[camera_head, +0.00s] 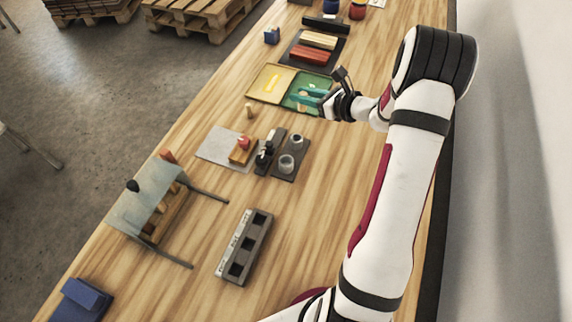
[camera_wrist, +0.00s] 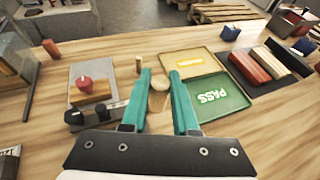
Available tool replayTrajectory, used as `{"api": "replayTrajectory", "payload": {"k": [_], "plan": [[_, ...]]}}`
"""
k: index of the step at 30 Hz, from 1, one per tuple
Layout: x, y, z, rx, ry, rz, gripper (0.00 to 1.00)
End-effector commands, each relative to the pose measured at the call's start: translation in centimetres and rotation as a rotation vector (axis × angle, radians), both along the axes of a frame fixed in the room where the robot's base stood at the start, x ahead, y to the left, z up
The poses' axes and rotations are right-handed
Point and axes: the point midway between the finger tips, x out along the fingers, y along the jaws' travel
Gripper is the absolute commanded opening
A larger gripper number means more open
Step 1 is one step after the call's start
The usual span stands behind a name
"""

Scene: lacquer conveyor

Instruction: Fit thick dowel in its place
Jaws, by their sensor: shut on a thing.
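My gripper (camera_wrist: 161,76) has its two teal fingers around a tan, round-ended wooden piece (camera_wrist: 158,84), which looks like the thick dowel. The fingers hide much of it. In the head view my gripper (camera_head: 323,105) is above the right side of the open green-and-yellow case, and the held piece cannot be made out. A dark grey block (camera_head: 259,232) with three square openings and a pale labelled side lies at the front middle, well away from my gripper. Which opening or holder matches the dowel cannot be told.
A small tan peg (camera_head: 249,110) stands left of the case. A grey mat (camera_head: 212,146) bears a wooden block with a red knob; dark fixtures (camera_head: 292,150) stand beside it. A clear-panelled rack (camera_head: 140,195) with protruding rods is at front left. Bare wood surrounds the grey block.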

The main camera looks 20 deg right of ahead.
Motion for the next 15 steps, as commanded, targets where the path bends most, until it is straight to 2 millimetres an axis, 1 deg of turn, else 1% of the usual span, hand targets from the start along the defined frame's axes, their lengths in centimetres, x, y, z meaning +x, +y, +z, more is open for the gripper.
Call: {"api": "replayTrajectory", "payload": {"k": [1,2,3,6,9,12,14,15], "plan": [[-2.8,-1.0,0.1,0.003,0.001,0.017,0.0],[-4.6,-1.2,0.2,0.002,0.001,0.038,0.0],[-6.9,-1.4,0.4,0.002,0.0,0.062,0.0],[-11.9,-1.1,0.9,0.0,-0.001,0.117,0.0],[-15.1,-0.5,1.3,0.0,-0.001,0.153,0.0],[-16.6,0.1,1.5,-0.001,-0.001,0.173,0.0],[-16.4,0.9,1.0,0.001,-0.001,0.18,0.0],[-15.8,1.7,0.4,0.004,0.0,0.184,0.0]]}}
